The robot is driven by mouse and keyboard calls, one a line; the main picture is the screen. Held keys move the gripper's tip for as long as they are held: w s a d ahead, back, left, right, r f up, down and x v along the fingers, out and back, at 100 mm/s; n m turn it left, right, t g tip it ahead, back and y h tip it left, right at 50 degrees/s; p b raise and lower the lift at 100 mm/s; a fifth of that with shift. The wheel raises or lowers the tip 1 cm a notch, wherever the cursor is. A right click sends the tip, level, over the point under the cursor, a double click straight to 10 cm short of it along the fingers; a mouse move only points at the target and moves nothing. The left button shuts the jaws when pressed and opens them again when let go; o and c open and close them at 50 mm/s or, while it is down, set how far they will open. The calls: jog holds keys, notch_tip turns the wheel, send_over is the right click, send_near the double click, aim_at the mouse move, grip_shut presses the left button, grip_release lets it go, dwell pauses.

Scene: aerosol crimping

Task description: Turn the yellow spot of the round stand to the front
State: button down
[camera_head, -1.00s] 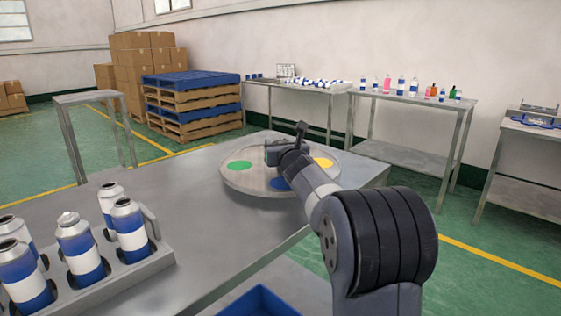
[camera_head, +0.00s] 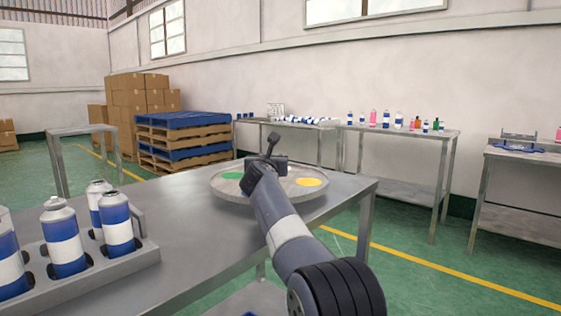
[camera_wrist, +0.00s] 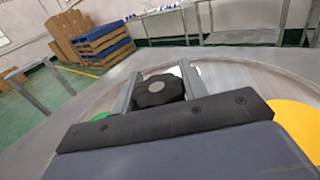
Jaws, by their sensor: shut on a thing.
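The round stand (camera_head: 228,191) is a pale grey disc on the metal table. Its yellow spot (camera_head: 309,182) faces the right side in the head view, and its green spot (camera_head: 232,175) is at the left. The blue spot is hidden, with my arm covering the front of the disc. My gripper (camera_wrist: 158,85) is shut on the dark round knob (camera_wrist: 158,91) at the stand's middle, one finger on each side. In the wrist view the yellow spot (camera_wrist: 296,125) shows at the lower right and a sliver of green (camera_wrist: 103,116) at the left.
A grey rack (camera_head: 120,262) with several blue-and-white cans stands at the table's front left. The table top (camera_head: 190,235) between rack and stand is clear. Side tables with bottles (camera_head: 405,136) and pallets (camera_head: 185,137) stand well behind.

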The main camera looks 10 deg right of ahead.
jog(key=m+g+h+p, duration=0.1)
jog(key=h, duration=0.1)
jog(key=m+h+p, duration=0.2)
jog(key=shift+d+g+h+p, duration=0.1)
jog(key=shift+g+h+p, duration=0.2)
jog(key=shift+g, duration=0.1)
jog(key=h+p, duration=0.1)
jog(key=m+g+h+p, duration=0.1)
jog(key=shift+s+d+f+m+p, duration=0.1)
jog(key=shift+s+d+m+p, duration=0.05)
jog(key=shift+m+p, duration=0.2)
jog(key=shift+f+m+g+h+p, duration=0.25)
jog(key=shift+g+h+p, duration=0.05)
jog(key=shift+g, duration=0.1)
jog(key=c, duration=1.2)
grip_release()
jog(key=shift+c, duration=0.2)
jog(key=o, duration=0.4)
jog(key=shift+s+r, duration=0.1)
jog(key=shift+r, duration=0.15)
jog(key=v, duration=1)
jog(key=shift+s+a+f, duration=0.1)
jog(key=shift+s+a, duration=0.1)
jog(key=shift+s, duration=0.1)
